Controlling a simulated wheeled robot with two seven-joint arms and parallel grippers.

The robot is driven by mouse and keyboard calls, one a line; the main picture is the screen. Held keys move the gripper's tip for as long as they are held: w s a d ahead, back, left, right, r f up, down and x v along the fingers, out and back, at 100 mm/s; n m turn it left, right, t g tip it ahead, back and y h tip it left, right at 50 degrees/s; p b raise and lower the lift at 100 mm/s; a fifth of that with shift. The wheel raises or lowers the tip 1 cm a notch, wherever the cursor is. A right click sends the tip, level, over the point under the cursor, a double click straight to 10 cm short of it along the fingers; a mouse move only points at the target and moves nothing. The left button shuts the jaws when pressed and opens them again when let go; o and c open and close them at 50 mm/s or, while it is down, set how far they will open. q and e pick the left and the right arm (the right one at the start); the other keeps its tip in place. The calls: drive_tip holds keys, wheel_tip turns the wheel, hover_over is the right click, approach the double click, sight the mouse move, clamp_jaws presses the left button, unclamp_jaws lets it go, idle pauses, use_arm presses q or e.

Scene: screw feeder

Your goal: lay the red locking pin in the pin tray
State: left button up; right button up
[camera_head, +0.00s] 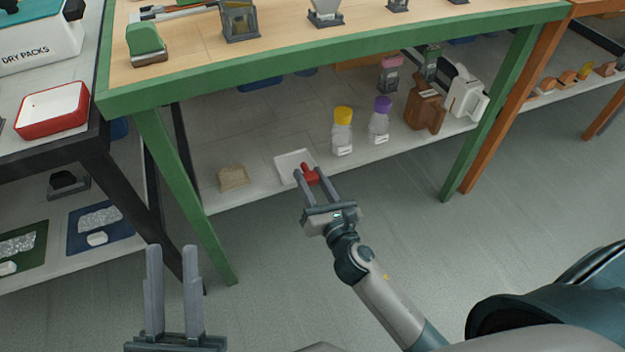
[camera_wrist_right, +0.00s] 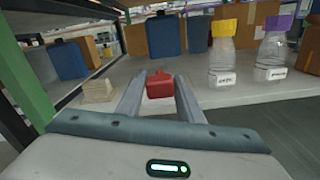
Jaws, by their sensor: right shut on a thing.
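The red locking pin (camera_head: 309,174) is between the fingers of my right gripper (camera_head: 308,177), which is shut on it. The pin also shows in the right wrist view (camera_wrist_right: 159,85), between the two fingertips. The white pin tray (camera_head: 287,163) lies on the lower shelf of the green-framed bench, close to the shelf's front edge. In the head view the pin overlaps the tray's right side; I cannot tell whether they touch. My left gripper (camera_head: 173,262) is open and empty, over the floor at lower left.
A yellow-capped bottle (camera_head: 342,137) and a purple-capped bottle (camera_head: 379,125) stand right of the tray. A tan block (camera_head: 233,178) sits to its left.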

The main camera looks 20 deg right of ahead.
sight(303, 165)
drive_tip(key=w, duration=0.5)
drive_tip(key=shift+w+a+f, duration=0.1)
drive_tip(key=shift+w+f, duration=0.05)
drive_tip(key=shift+f, duration=0.1)
drive_tip(key=shift+w+f, duration=0.15)
drive_tip(key=shift+w, duration=1.8)
drive_tip(key=shift+s+f, duration=0.1)
drive_tip(key=shift+f, duration=0.35)
drive_tip(key=shift+f+b, duration=0.25)
drive_tip(key=shift+b, duration=0.15)
use_arm(q)
drive_tip(key=shift+w+a+r+t, duration=0.1)
drive_tip(key=shift+a+r+t, duration=0.25)
drive_tip(key=shift+r, duration=0.15)
drive_tip(key=shift+w+a+r+t, duration=0.1)
drive_tip(key=shift+a+r+t, duration=0.1)
drive_tip(key=shift+r+t, duration=0.2)
use_arm(e)
drive_tip(key=o, duration=1.2)
use_arm(q)
drive_tip(key=shift+s+d+f, duration=0.1)
drive_tip(key=shift+f, duration=0.2)
